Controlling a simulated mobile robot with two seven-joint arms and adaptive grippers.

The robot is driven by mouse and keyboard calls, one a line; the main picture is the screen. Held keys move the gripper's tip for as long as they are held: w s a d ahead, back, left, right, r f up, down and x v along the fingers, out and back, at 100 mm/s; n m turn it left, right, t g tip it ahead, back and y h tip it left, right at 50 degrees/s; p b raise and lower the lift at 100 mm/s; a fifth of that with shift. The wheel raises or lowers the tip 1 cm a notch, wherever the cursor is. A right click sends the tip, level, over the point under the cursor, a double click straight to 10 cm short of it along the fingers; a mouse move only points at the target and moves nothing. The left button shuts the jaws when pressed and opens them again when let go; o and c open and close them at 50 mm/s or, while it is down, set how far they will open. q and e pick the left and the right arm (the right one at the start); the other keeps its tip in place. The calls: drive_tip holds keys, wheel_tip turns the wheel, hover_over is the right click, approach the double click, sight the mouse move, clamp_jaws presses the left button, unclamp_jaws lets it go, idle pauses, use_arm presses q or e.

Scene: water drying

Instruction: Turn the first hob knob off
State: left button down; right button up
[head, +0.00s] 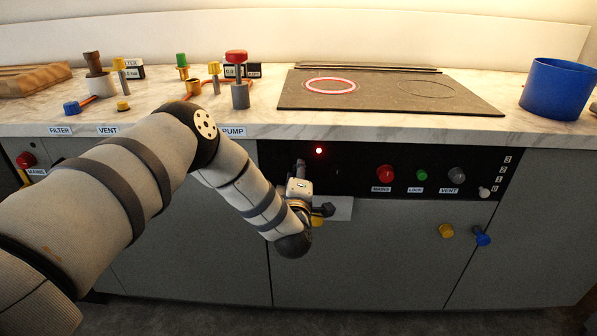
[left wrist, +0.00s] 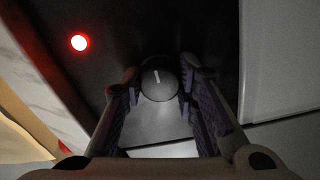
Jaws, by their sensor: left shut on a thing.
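My left gripper (head: 299,170) reaches the black control panel from the front, below the lit red lamp. In the left wrist view its two fingers stand on either side of a round grey knob (left wrist: 159,87) with a white pointer line and are shut on it. The pointer aims nearly straight up in that view, tilted slightly left. The knob is mostly hidden by the gripper in the head view. The red lamp (head: 319,151) glows and also shows in the left wrist view (left wrist: 79,42). The left hob ring (head: 330,86) glows red. My right gripper is out of view.
The panel also carries a red MAINS knob (head: 385,174), a green knob (head: 422,175) and a grey VENT knob (head: 457,175). Yellow (head: 447,230) and blue (head: 481,236) knobs protrude below. A blue pot (head: 558,89) stands on the counter at right.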

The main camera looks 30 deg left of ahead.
use_arm(q)
drive_tip(key=n, duration=0.4)
drive_tip(key=shift+f+n, duration=0.25)
drive_tip(key=shift+n, duration=0.05)
drive_tip(key=n+b, duration=0.1)
drive_tip(key=n, duration=0.3)
drive_tip(key=shift+n, duration=0.3)
drive_tip(key=n+b, duration=0.2)
drive_tip(key=n, duration=0.3)
drive_tip(key=shift+d+f, duration=0.1)
drive_tip(key=shift+f, duration=0.05)
drive_tip(key=n+b, duration=0.2)
drive_tip(key=n, duration=0.1)
drive_tip(key=shift+r+n, duration=0.2)
drive_tip(key=shift+n, duration=0.3)
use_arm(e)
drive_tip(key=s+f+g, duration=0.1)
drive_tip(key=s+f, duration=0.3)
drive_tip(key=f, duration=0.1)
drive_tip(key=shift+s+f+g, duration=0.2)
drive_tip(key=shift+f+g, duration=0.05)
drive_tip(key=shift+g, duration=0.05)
use_arm(q)
drive_tip(key=shift+w+n, duration=0.1)
drive_tip(key=shift+n, duration=0.2)
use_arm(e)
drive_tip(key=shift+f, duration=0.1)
